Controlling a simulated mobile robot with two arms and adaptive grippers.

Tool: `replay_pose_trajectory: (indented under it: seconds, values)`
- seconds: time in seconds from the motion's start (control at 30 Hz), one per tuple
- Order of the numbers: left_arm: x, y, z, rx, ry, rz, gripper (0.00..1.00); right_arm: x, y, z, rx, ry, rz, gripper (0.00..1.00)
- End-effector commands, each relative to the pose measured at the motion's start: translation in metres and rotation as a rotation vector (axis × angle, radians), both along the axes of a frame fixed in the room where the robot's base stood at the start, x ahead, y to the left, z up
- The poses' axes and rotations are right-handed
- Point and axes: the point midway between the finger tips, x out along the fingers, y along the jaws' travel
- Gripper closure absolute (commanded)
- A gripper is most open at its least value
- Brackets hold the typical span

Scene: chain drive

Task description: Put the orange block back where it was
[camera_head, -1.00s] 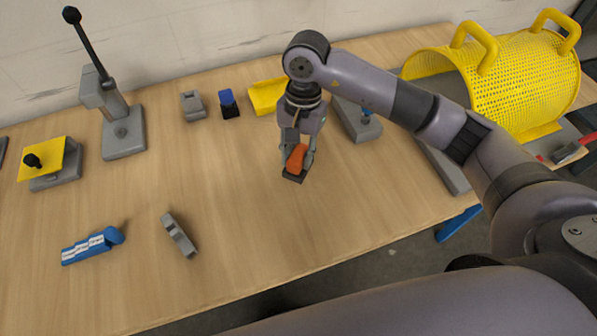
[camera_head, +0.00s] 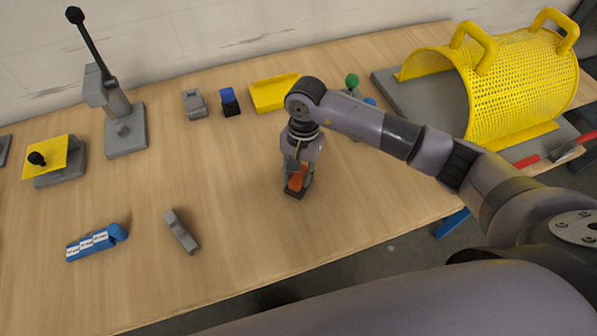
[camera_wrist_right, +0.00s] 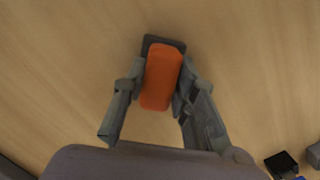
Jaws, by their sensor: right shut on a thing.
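The orange block (camera_head: 296,178) with a dark base is between the fingers of my right gripper (camera_head: 298,180). My right gripper is shut on it, pointing down over the middle of the table. In the right wrist view the orange block (camera_wrist_right: 162,76) stands between both fingers of the right gripper (camera_wrist_right: 160,88), its dark base (camera_wrist_right: 150,43) showing at the far end. Whether the base touches the table I cannot tell. My left gripper is not in view.
Behind stand a yellow tray (camera_head: 274,94), a blue-topped black block (camera_head: 229,102) and a grey part (camera_head: 194,104). A lever press (camera_head: 124,130) is at left. A grey link (camera_head: 181,231) and a blue labelled piece (camera_head: 97,242) lie in front. A yellow mesh guard (camera_head: 520,85) is at right. Table around the gripper is clear.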

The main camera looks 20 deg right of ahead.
Motion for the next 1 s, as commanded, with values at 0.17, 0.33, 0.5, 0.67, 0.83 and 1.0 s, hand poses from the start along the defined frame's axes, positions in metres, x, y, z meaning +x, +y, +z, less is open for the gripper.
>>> replay_pose_trajectory:
  seconds: [0.17,0.33,0.5,0.67,0.83,1.0]
  values:
    - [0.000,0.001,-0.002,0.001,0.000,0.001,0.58,0.000,0.000,-0.002,0.000,0.000,0.000,0.66]
    - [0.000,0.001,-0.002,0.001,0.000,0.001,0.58,0.000,0.000,-0.001,0.000,0.000,0.000,0.55]
    - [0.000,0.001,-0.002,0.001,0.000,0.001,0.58,0.000,0.000,-0.001,0.000,0.000,0.000,0.54]
    - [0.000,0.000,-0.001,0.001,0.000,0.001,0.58,0.000,0.000,0.000,0.000,0.000,0.000,0.54]
    - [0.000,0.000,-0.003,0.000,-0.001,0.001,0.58,0.004,-0.002,0.013,0.000,-0.006,-0.001,0.54]
    - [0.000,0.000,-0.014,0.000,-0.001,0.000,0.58,0.007,-0.006,0.047,-0.001,-0.007,0.000,0.54]
